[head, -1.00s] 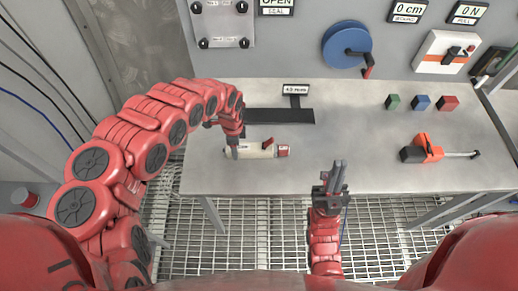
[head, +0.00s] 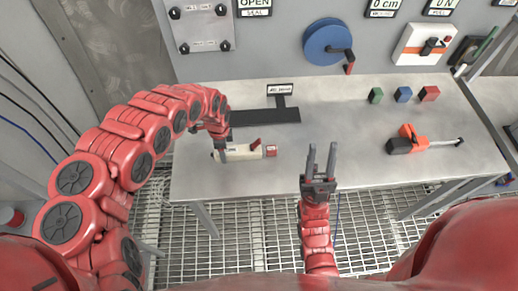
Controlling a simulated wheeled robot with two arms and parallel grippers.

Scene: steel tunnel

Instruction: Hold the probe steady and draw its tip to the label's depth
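The probe (head: 238,153) is a cream cylinder lying on the steel bench, with a small red tab (head: 255,144) on top and a red block (head: 271,151) at its right end. My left gripper (head: 221,153) is at its left end, coming down from above. A dark finger crosses the near side of the body with no visible gap, so it looks shut on the probe; the far finger is hidden. The label (head: 280,88) stands behind on a black strip; its text is too small to read surely. My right gripper (head: 321,160) is open and empty, right of and nearer than the probe.
A black and orange tool (head: 407,143) lies on the bench (head: 345,120) at right. Green (head: 376,95), blue (head: 403,94) and red (head: 429,93) blocks stand behind it. A blue reel (head: 328,42) with a crank is on the wall. The middle of the bench is clear.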

